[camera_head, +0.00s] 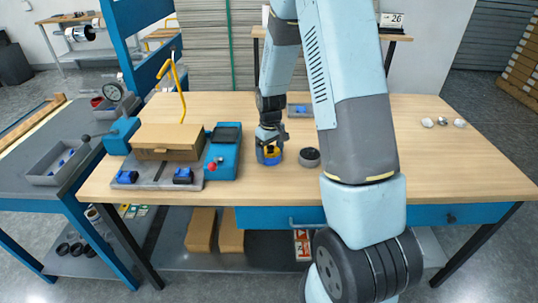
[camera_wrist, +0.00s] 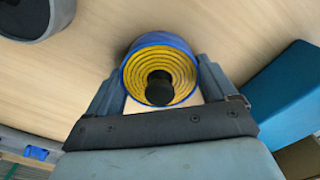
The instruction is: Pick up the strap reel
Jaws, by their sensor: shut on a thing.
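The strap reel is a blue-rimmed roll with yellow windings and a dark hub. In the head view the strap reel (camera_head: 269,157) is at the middle of the wooden table, below my gripper (camera_head: 269,138). In the wrist view the strap reel (camera_wrist: 160,68) sits between the two fingers of my gripper (camera_wrist: 160,85), which press on its left and right sides. The gripper is shut on the reel. Whether the reel touches the table or is lifted slightly, I cannot tell.
A dark grey round roll (camera_head: 309,157) lies just right of the reel. A blue machine (camera_head: 224,152) with a red knob and a brown box (camera_head: 167,140) stand to the left. Small pale lumps (camera_head: 442,122) lie far right. The table's right part is mostly clear.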

